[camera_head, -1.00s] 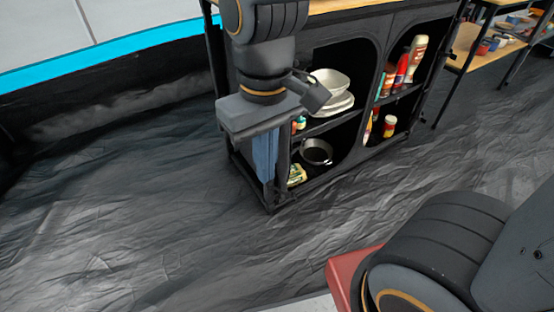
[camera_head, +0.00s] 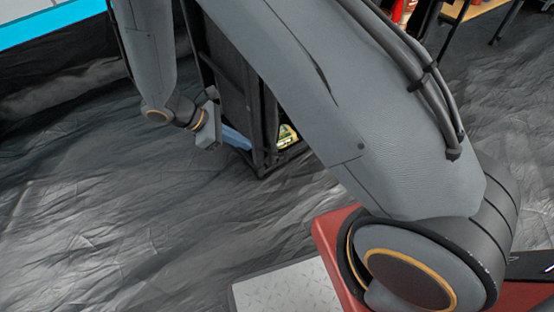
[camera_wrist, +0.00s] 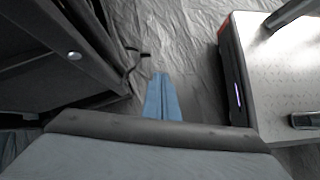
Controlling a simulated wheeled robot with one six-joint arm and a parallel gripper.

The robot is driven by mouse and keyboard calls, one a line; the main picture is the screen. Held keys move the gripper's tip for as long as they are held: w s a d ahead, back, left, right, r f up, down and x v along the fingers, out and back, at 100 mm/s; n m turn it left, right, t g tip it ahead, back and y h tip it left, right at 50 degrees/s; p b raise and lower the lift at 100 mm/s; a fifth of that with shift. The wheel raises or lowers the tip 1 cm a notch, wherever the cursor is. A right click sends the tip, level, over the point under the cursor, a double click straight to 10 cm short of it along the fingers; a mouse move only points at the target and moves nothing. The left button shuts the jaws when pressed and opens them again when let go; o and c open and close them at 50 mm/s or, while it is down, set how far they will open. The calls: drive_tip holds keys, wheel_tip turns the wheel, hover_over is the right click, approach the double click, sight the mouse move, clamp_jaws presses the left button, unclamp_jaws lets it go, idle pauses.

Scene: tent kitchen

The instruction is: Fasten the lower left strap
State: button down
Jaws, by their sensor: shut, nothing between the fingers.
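The dark fabric cabinet (camera_head: 228,85) stands left of centre in the head view, partly hidden behind my arm. In the wrist view its dark side (camera_wrist: 60,75) fills the left, with a small round metal stud on it. A short thin black strap (camera_wrist: 140,56) sticks out from the cabinet's edge, above and left of my fingertips and apart from them. My gripper (camera_head: 240,139) has blue fingers and is low by the cabinet's lower corner. In the wrist view my gripper (camera_wrist: 161,88) is shut and empty. I cannot tell whether the fingers touch the cabinet in the head view.
The wrinkled dark floor sheet (camera_head: 90,220) is clear left of the cabinet. A yellowish package (camera_head: 287,136) shows inside the cabinet's lower part. A second wooden-topped table (camera_head: 468,10) stands at the upper right. A tent wall with a cyan band (camera_head: 50,22) is at the upper left.

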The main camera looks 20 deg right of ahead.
wheel_tip(320, 180, down, 9)
drive_tip(key=w+n+h+b, duration=0.1)
drive_tip(key=w+n, duration=0.1)
drive_tip(key=n, duration=0.1)
drive_tip(key=b, duration=0.4)
approach(282, 153)
drive_tip(key=s+d+f, duration=0.3)
drive_tip(key=s+f, duration=0.1)
drive_tip(key=shift+w+d+t+b, duration=0.3)
drive_tip(key=shift+d+b, duration=0.1)
drive_tip(key=shift+d, duration=0.3)
